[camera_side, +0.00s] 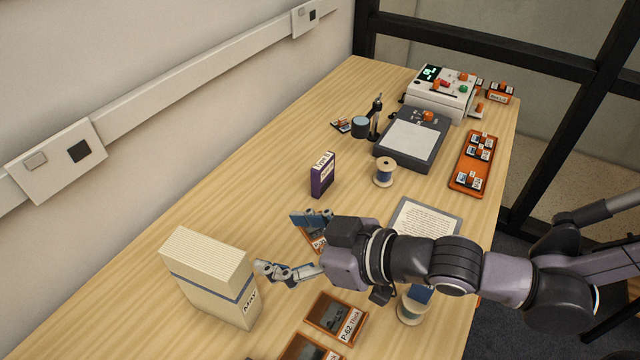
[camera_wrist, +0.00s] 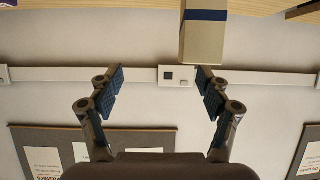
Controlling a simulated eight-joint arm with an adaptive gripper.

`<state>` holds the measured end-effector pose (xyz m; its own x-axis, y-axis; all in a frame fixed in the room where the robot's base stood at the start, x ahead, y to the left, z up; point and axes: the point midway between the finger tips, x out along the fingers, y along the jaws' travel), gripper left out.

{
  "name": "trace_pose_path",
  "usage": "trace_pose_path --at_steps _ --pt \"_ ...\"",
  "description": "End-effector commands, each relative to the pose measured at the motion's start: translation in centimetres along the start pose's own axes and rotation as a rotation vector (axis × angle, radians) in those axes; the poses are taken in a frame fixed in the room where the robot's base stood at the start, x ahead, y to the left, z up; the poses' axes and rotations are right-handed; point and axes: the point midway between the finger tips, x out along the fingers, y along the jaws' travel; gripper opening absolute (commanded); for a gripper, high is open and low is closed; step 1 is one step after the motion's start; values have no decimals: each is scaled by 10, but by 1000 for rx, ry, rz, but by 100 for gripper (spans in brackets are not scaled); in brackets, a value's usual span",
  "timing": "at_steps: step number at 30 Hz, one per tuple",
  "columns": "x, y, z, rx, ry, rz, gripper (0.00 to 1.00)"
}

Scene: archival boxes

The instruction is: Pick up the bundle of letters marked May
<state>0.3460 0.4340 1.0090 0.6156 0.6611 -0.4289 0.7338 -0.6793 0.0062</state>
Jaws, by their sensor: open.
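The bundle of letters marked May (camera_side: 205,262) is a thick cream block of paper edges with a blue band and a white "May" label. It stands upright on the near left part of the table. My gripper (camera_side: 283,243) is open and empty, just right of the bundle in the side view. Its nearer finger is close to the bundle's right edge; I cannot tell if they touch. In the wrist view the bundle (camera_wrist: 203,42) hangs in from the top, upside down, beyond the right finger of my gripper (camera_wrist: 160,84). The bundle is not between the fingers there.
A purple box (camera_side: 322,175) stands behind my gripper. Orange trays, one marked P-62 (camera_side: 336,318), lie near the front. A thread spool (camera_side: 385,172), a grey scale (camera_side: 408,140) and a white device (camera_side: 440,95) are farther back. The table left of the purple box is clear.

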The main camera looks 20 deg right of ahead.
Motion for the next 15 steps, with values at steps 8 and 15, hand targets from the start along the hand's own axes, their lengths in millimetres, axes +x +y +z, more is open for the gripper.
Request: trace_pose_path --at_steps 8,15 --pt "18 -58 4 -35 52 -93 77" --pt "47 -60 3 -34 52 -92 77"
